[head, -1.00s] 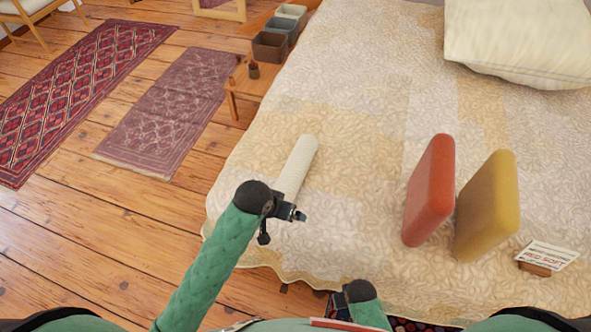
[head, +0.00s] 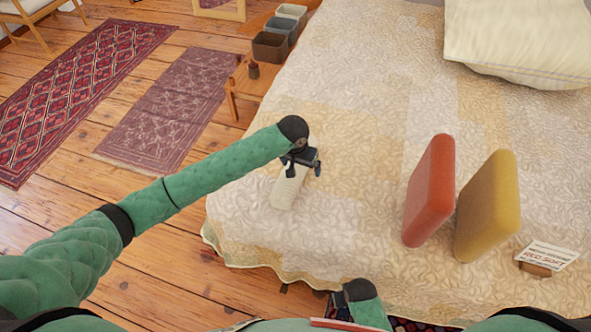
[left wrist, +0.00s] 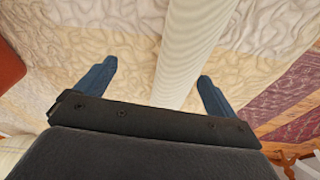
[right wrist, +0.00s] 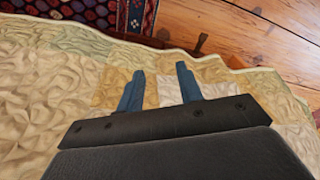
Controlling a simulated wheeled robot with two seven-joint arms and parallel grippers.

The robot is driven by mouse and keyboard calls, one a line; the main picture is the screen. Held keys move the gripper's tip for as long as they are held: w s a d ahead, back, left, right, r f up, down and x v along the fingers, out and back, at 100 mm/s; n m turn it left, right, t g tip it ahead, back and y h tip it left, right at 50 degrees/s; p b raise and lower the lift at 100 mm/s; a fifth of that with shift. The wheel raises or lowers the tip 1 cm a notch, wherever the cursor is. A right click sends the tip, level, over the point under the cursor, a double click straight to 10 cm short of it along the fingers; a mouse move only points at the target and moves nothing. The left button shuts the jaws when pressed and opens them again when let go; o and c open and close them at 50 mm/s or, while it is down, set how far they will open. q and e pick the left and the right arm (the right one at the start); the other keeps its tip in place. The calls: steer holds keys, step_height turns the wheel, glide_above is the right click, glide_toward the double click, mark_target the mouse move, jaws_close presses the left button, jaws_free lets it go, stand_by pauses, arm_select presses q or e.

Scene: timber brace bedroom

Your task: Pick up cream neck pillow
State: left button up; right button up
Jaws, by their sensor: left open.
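The cream neck pillow (head: 287,190) is a ribbed roll lying on the bed near its left edge. My left gripper (head: 303,168) is over the pillow's far part and hides it in the head view. In the left wrist view the pillow (left wrist: 190,50) runs between the open blue fingers of the left gripper (left wrist: 155,88), with a gap on each side. I cannot tell how far above the pillow the fingers are. My right gripper (right wrist: 160,92) is open and empty by the bed's edge, in the right wrist view.
A red cushion (head: 428,190) and a yellow cushion (head: 487,205) stand upright on the quilted bed (head: 390,100). A small card sign (head: 547,256) is at the right. A wooden stool (head: 250,88) and bins (head: 270,45) stand beside the bed. The bed between pillow and red cushion is clear.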

mark_target(295, 165)
arm_select(q)
steer(key=w+a, duration=0.2)
steer(key=w, duration=0.1)
steer(key=shift+r+y, duration=0.15)
steer(key=shift+y, duration=0.15)
steer(key=shift+w+a+f, duration=0.1)
steer(key=shift+w+f, duration=0.05)
steer(key=shift+f, duration=0.25)
steer(key=shift+w+f+p, duration=0.2)
steer(key=shift+f+p, duration=0.2)
steer(key=shift+f, duration=0.55)
steer(key=f+p, duration=0.1)
steer(key=f, duration=0.1)
steer(key=w+f+p, duration=0.1)
steer(key=shift+d+f, duration=0.2)
steer(key=shift+f, duration=0.15)
steer(key=shift+w+f, duration=0.15)
steer(key=shift+f, duration=0.5)
arm_select(e)
step_height(295, 165, down, 9)
steer(key=s+d, duration=0.1)
steer(key=s, duration=0.1)
steer(key=shift+s+d, duration=0.15)
steer(key=shift+d, duration=0.2)
arm_select(q)
steer(key=shift+c, duration=0.4)
arm_select(e)
steer(key=shift+f, duration=0.1)
